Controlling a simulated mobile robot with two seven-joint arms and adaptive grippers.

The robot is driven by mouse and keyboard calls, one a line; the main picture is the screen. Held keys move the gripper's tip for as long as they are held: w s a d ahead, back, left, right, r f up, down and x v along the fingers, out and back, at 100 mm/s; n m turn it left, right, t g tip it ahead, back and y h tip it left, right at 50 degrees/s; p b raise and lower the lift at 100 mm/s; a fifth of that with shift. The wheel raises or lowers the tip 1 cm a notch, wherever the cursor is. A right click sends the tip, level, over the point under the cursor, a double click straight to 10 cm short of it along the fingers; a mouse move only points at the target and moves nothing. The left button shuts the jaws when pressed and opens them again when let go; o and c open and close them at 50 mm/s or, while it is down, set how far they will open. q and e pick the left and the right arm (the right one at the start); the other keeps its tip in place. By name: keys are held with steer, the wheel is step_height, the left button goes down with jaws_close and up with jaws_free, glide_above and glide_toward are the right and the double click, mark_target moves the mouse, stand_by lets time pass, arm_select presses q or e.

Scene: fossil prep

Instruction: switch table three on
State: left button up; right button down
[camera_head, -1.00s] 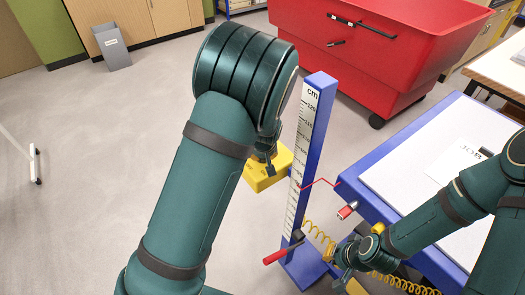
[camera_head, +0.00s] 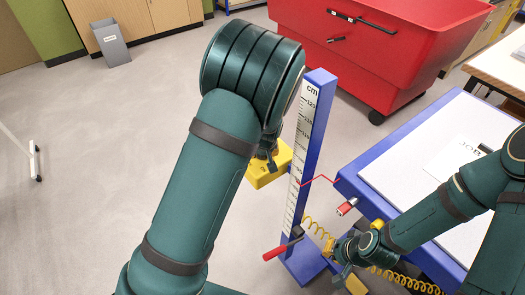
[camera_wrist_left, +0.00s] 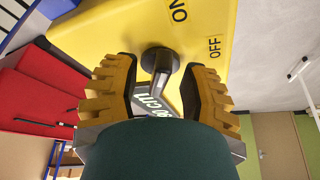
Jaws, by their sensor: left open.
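A yellow switch box (camera_wrist_left: 100,35) marked ON and OFF fills the top of the left wrist view. A dark lever (camera_wrist_left: 160,68) sticks out of it. My left gripper (camera_wrist_left: 160,90) is open, one finger on each side of the lever, with gaps visible. In the head view the box (camera_head: 262,172) is beside a blue column, and my left arm hides most of the left gripper. A blue-framed table (camera_head: 349,183) with a white top stands at the right. My right gripper (camera_head: 338,266) is low by the column's foot; its finger opening is unclear.
The blue column (camera_head: 318,110) carries a cm scale and a red-handled lever (camera_head: 275,254) low down. A yellow coiled cord (camera_head: 405,285) runs near my right gripper. A red bin (camera_head: 375,50) stands behind. The floor at left is mostly clear.

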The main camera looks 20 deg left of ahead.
arm_select(q)
steer(key=v, duration=1.2)
steer(key=shift+s, duration=0.15)
